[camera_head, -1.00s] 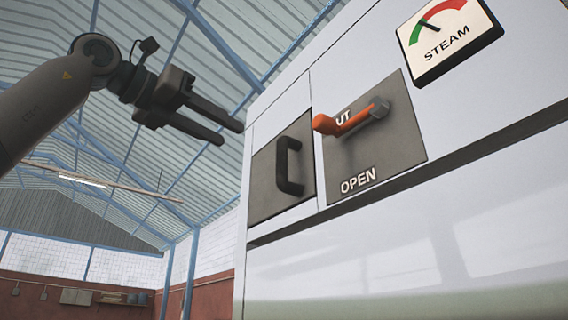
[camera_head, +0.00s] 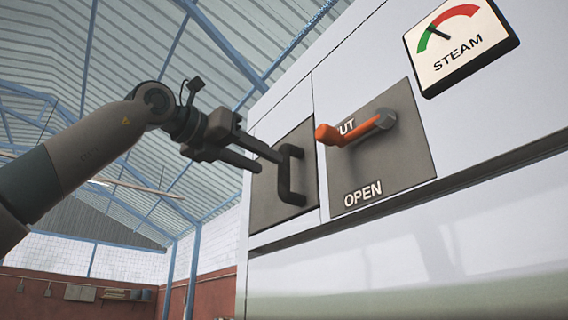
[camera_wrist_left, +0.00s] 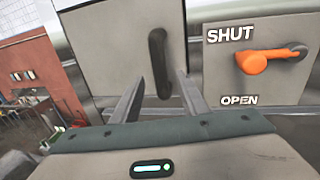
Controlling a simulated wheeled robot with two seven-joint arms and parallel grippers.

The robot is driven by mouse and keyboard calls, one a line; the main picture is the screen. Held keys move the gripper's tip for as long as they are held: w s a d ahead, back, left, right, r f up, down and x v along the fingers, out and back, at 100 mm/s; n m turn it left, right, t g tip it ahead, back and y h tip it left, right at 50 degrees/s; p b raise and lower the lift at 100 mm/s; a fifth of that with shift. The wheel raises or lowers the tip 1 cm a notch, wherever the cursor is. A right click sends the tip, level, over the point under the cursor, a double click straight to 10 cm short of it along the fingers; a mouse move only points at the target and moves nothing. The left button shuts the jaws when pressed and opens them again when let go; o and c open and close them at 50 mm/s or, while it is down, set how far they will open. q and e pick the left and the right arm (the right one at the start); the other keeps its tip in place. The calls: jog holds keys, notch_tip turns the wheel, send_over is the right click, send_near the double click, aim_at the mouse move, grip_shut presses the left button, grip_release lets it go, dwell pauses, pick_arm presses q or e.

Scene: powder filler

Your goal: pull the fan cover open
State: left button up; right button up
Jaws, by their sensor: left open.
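The fan cover (camera_head: 266,199) is a dark grey square panel on the white machine's front, with a black bar handle (camera_head: 285,178). It looks flush with the front. My left gripper (camera_head: 268,161) is at the handle, its fingers apart and pointing at the panel. In the left wrist view the handle (camera_wrist_left: 159,62) stands upright between the two fingertips (camera_wrist_left: 158,82), with gaps on both sides. I cannot tell how deep the handle sits between the fingers. My right gripper is in neither view.
An orange-handled lever (camera_head: 345,133) on a grey plate marked SHUT and OPEN (camera_head: 408,165) is just right of the cover. A steam gauge (camera_head: 460,42) is above it. Left of the machine is open room, with a brick-red wall (camera_head: 50,289) far behind.

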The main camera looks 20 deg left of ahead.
aim_at(279, 168)
pick_arm(q)
jog(key=p+x, duration=0.3)
jog(key=x, duration=0.3)
jog(key=shift+w+d+r, duration=0.1)
jog(key=shift+w, duration=0.15)
jog(key=shift+w+d, duration=0.25)
jog(key=shift+w, duration=0.25)
jog(key=shift+c, duration=0.2)
grip_shut()
jog(key=shift+s, duration=0.1)
